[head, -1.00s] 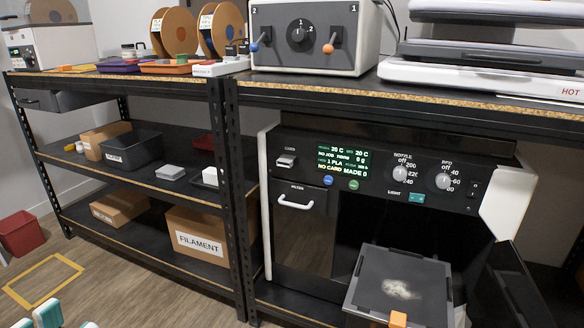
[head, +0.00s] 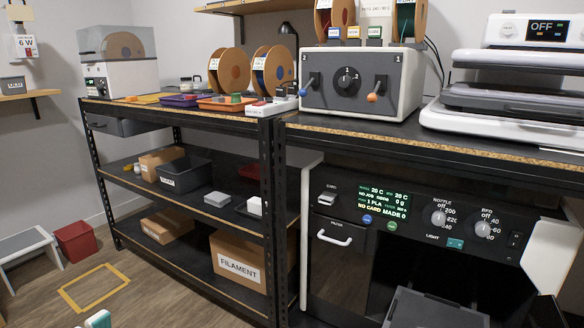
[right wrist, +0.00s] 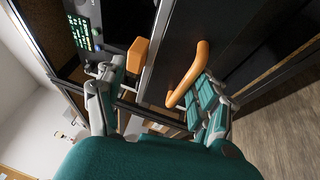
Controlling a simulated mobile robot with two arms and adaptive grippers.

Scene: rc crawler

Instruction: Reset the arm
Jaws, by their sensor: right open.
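My right gripper (right wrist: 160,80) shows in the right wrist view with its teal fingers spread apart and nothing between them. An orange block (right wrist: 137,55) and a curved orange handle (right wrist: 187,78) lie beyond its fingertips; whether either is touched cannot be told. The right gripper is out of the head view. A pale teal-and-white tip (head: 98,320), apparently of my left gripper, shows at the bottom left of the head view; its jaws are cut off by the frame edge.
The black printer (head: 400,220) with a lit display stands under the right bench, its grey plate (head: 435,310) low in front. A shelf rack (head: 190,205) stands left. A red bin (head: 75,242), a step stool (head: 30,245) and yellow floor tape (head: 95,288) lie left.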

